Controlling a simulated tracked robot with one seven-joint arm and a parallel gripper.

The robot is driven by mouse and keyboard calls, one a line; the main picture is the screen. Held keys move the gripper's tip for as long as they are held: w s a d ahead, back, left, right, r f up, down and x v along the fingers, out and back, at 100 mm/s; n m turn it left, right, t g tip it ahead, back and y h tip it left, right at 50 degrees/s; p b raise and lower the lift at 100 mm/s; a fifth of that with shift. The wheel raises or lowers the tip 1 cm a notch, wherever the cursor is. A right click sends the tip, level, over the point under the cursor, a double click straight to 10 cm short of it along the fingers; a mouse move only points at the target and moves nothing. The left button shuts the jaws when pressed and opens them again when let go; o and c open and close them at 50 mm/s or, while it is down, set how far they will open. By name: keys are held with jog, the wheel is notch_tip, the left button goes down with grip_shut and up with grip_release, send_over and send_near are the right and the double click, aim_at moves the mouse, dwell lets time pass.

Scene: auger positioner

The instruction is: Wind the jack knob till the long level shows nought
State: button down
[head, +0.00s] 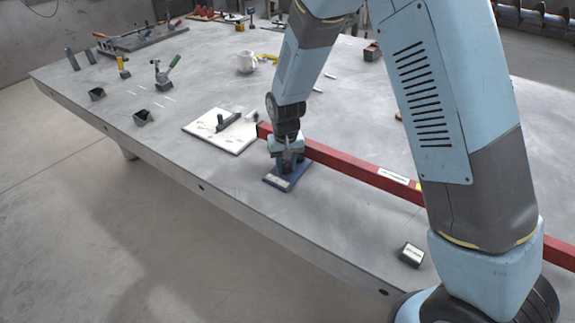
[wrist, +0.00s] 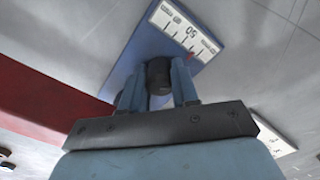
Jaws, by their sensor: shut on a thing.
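The jack is a blue block on the grey table with a dark knob (wrist: 159,76) on it. Its blue base (head: 284,180) also shows in the head view, under my gripper (head: 288,157). In the wrist view my gripper (wrist: 158,88) is shut on the knob, one blue finger on each side. A white scale (wrist: 185,32) on the blue base carries tick marks, an upside-down 50 and a small red mark. The long level is a red bar (head: 340,162) running from beside the jack to the right, partly behind my arm. Its pale label (head: 393,177) is too small to read.
A white board (head: 222,131) with a dark-handled tool lies left of the jack. A small dark box (head: 411,254) sits near the front edge.

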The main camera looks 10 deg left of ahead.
jog(key=m, duration=0.5)
jog(key=shift+a, duration=0.2)
jog(key=shift+d+m, duration=0.1)
jog(key=shift+m, duration=2.2)
jog(key=c, duration=1.1)
grip_release()
jog(key=shift+d, duration=0.1)
jog(key=shift+r, duration=0.1)
notch_tip(320, 180, up, 14)
jog(key=shift+f, duration=0.2)
jog(key=shift+w, duration=0.1)
